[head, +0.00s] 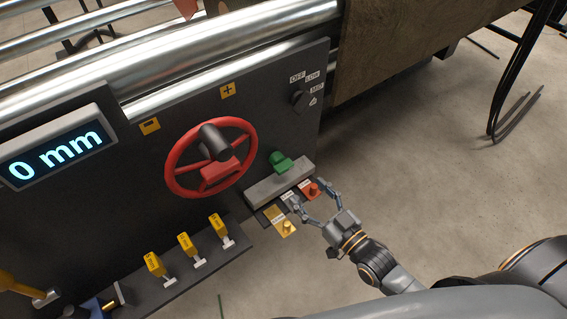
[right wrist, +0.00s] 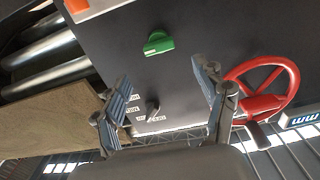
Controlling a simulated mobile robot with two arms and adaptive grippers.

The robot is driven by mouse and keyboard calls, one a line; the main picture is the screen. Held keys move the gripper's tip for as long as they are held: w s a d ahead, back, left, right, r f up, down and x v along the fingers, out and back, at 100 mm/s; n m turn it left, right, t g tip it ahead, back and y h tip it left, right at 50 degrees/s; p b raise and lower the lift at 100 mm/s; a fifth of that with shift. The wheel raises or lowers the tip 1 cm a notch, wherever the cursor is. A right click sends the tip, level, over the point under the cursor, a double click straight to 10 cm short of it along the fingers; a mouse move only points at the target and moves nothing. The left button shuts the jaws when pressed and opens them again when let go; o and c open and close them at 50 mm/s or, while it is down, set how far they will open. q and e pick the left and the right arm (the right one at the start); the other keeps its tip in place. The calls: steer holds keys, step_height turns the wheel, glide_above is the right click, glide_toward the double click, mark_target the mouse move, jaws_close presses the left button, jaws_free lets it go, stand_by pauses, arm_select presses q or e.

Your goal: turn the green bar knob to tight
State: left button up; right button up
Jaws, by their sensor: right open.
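The green bar knob (head: 281,162) sits on the dark machine panel, right of the red handwheel and just above a grey ledge. It also shows in the right wrist view (right wrist: 158,43), above and beyond the fingers, its bar slightly tilted. My right gripper (head: 307,201) is in front of the panel, below and to the right of the knob in the head view. Its fingers (right wrist: 165,84) are spread wide, with nothing between them, and apart from the knob. My left gripper is not in view.
The red handwheel (head: 210,160) is left of the knob. A grey ledge (head: 280,184) juts out below it, above yellow and red buttons (head: 285,227) (head: 312,190). Several yellow-handled levers (head: 188,247) stand lower left.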

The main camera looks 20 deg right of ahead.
mark_target(287, 170)
steer(key=x, duration=1)
steer(key=shift+f, duration=0.1)
steer(key=shift+w+a, duration=0.1)
steer(key=shift+w, duration=0.25)
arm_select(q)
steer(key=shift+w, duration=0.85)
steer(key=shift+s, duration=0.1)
arm_select(e)
steer(key=c, duration=1.2)
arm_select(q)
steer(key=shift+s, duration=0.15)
arm_select(e)
steer(key=shift+o, duration=0.2)
